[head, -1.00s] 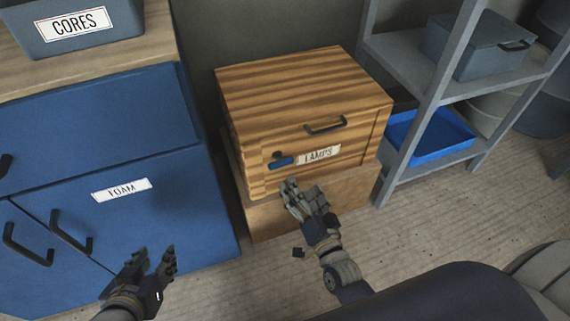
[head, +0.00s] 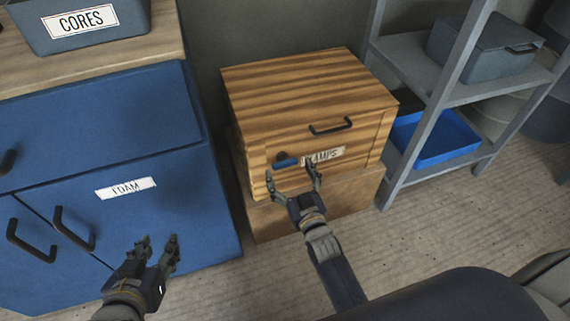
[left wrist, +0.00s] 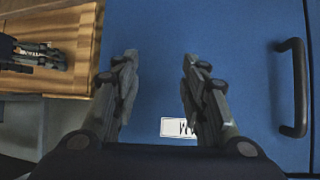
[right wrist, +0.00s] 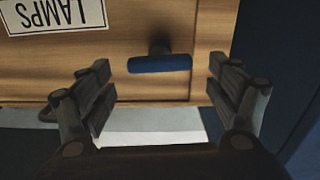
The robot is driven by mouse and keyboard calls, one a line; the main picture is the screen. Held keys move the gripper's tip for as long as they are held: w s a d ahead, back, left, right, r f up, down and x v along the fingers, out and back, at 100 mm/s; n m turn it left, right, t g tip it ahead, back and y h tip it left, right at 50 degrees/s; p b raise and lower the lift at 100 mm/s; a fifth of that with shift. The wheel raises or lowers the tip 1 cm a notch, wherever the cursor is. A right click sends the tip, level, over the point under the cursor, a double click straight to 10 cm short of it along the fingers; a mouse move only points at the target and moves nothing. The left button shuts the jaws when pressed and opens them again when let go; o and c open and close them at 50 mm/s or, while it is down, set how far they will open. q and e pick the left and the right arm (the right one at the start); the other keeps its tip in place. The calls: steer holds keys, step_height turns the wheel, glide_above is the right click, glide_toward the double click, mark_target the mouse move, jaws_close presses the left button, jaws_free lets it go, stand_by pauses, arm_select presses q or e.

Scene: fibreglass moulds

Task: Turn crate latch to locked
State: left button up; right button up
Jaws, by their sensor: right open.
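The wooden crate (head: 300,90) stands on a wooden base, with a LAMPS label (head: 325,156) on its front. The crate latch, a small blue handle (head: 286,162) on a dark pivot, sits left of the label and lies about level. In the right wrist view the blue latch (right wrist: 160,63) lies across, between and beyond the fingertips. My right gripper (head: 293,177) is open and empty just in front of the latch, apart from it. My left gripper (head: 158,242) is open and empty in front of the blue cabinet, away from the crate.
The blue cabinet (head: 90,220) with black handles and a FOAM label stands left of the crate. A grey CORES bin (head: 110,32) sits on its top. A grey shelf (head: 425,50) with a blue tray (head: 440,148) stands to the right. The floor before the crate is clear.

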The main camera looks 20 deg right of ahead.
mark_target(286, 166)
steer(key=w, duration=0.3)
steer(key=shift+w+b, duration=0.1)
steer(key=shift+b, duration=0.25)
steer(key=shift+w, duration=0.5)
arm_select(q)
steer(key=w+r+t, duration=0.1)
steer(key=w+d+r+t, duration=0.1)
steer(key=r, duration=0.1)
steer(key=w+r+h, duration=0.1)
steer(key=shift+w+d+r+t, duration=0.15)
steer(key=shift+d+r+t, duration=0.15)
steer(key=shift+t, duration=0.1)
arm_select(e)
steer(key=c, duration=1.1)
